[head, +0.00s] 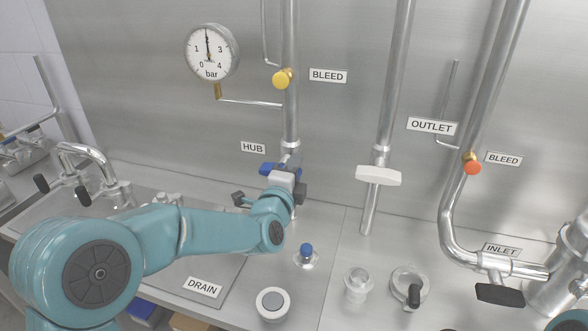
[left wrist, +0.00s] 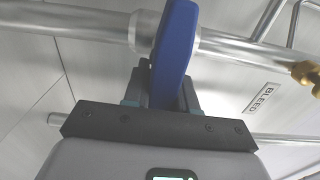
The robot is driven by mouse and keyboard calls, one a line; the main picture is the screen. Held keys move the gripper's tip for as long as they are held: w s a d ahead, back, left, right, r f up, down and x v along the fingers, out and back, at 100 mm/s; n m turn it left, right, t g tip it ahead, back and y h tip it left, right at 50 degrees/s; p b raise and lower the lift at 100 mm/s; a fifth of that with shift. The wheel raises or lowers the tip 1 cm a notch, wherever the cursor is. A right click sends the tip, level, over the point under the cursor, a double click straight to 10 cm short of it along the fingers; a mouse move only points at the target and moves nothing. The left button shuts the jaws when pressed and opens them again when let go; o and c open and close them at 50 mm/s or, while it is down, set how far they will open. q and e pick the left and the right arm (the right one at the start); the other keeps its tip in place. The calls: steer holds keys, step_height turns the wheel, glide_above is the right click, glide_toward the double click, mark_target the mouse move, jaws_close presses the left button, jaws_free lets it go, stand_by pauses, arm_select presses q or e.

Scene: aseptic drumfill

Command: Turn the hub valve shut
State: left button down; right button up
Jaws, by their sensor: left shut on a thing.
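The hub valve has a blue handle (head: 268,168) on the vertical steel pipe, just right of the HUB label (head: 253,147). In the head view most of the handle is hidden behind my left gripper (head: 287,175). In the left wrist view the blue handle (left wrist: 176,50) stands between the two fingers of my left gripper (left wrist: 165,85), which is shut on it. The handle there lies across the steel pipe (left wrist: 90,22). My right gripper is not in view.
A pressure gauge (head: 211,52) and a yellow bleed knob (head: 281,79) sit above the hub. A white outlet handle (head: 378,175) is on the pipe to the right, with a red bleed knob (head: 473,167) beyond. Small fittings, including a blue-capped one (head: 306,252), stand on the steel counter.

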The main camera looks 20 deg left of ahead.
arm_select(q)
steer(key=c, duration=1)
jaws_free()
steer(key=s+b, duration=0.2)
steer(key=s, duration=1.4)
steer(key=shift+a, duration=0.3)
steer(key=shift+s, duration=0.1)
